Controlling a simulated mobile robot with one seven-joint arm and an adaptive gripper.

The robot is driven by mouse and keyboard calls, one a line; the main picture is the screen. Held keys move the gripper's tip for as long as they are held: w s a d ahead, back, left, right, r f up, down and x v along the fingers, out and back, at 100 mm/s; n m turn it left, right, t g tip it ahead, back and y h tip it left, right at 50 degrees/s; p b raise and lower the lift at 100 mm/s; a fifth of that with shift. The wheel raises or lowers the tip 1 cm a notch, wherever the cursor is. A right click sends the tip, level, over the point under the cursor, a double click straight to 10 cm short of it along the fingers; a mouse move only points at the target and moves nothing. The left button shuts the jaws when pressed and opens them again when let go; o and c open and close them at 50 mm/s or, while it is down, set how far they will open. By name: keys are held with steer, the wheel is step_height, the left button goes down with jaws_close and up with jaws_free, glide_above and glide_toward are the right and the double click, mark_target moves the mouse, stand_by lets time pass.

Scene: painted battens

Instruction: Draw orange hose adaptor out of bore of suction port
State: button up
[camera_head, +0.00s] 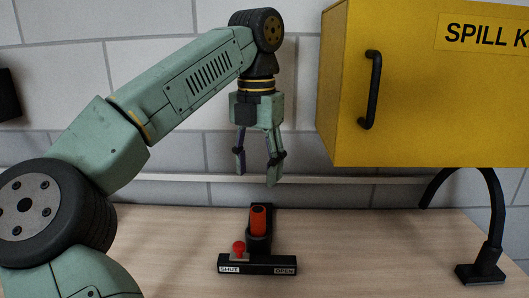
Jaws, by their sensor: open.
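The port joins a black base (258,264) with labels reading SHUT and OPEN. A red knob (238,248) sits on the base near the SHUT label. My gripper (256,180) points down with its fingers spread, open and empty. In the picture it is above the adaptor, with a gap between fingertips and adaptor top. The depth between them is hard to tell.
A yellow spill kit cabinet (350,130) with a black handle (371,90) hangs at the upper right. A black curved stand (490,245) is on the table at the right. The wooden tabletop (370,250) is clear between the port and the stand.

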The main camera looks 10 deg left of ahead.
mark_target(258, 209)
step_height(258, 209, down, 10)
steer(key=shift+s+f+p, duration=0.15)
steer(key=shift+f+p, duration=0.05)
steer(key=shift+p, duration=0.35)
steer(key=shift+c, duration=0.2)
jaws_close()
steer(key=c, duration=0.7)
jaws_free()
jaws_close()
steer(key=shift+r, duration=0.1)
steer(key=shift+r+p, duration=2.2)
steer(key=shift+r, duration=0.65)
